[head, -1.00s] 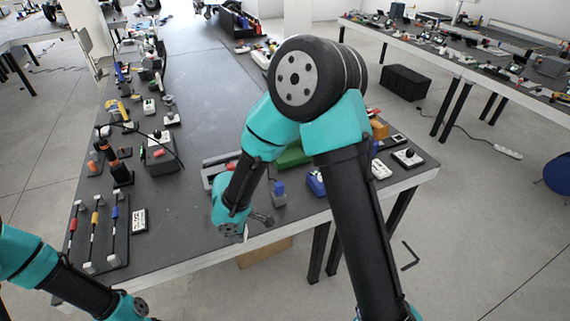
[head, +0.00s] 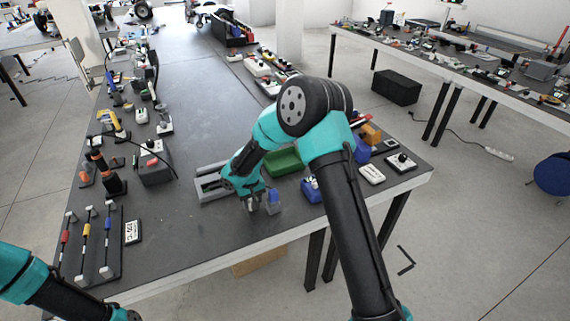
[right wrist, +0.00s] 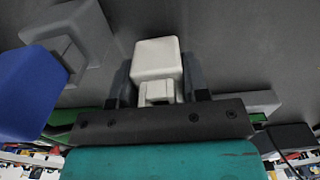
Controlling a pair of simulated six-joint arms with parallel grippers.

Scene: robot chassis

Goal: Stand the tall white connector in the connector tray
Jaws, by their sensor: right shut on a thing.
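The white connector (right wrist: 158,60) is between the two dark fingers of my right gripper (right wrist: 158,88) in the right wrist view, and the gripper is shut on it. In the head view my right gripper (head: 252,203) points down near the table's front edge, and the connector is hard to make out there. A grey tray with slots (head: 208,186), probably the connector tray, lies to the left of the gripper, partly hidden by my right arm. My left gripper is out of view; only its arm shows at lower left.
A blue-topped grey connector (head: 273,198) stands close to the right of the gripper; its blue top also shows in the right wrist view (right wrist: 28,92). A green bin (head: 285,162) and a blue bin (head: 312,190) are nearby. The table's middle (head: 180,225) is clear.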

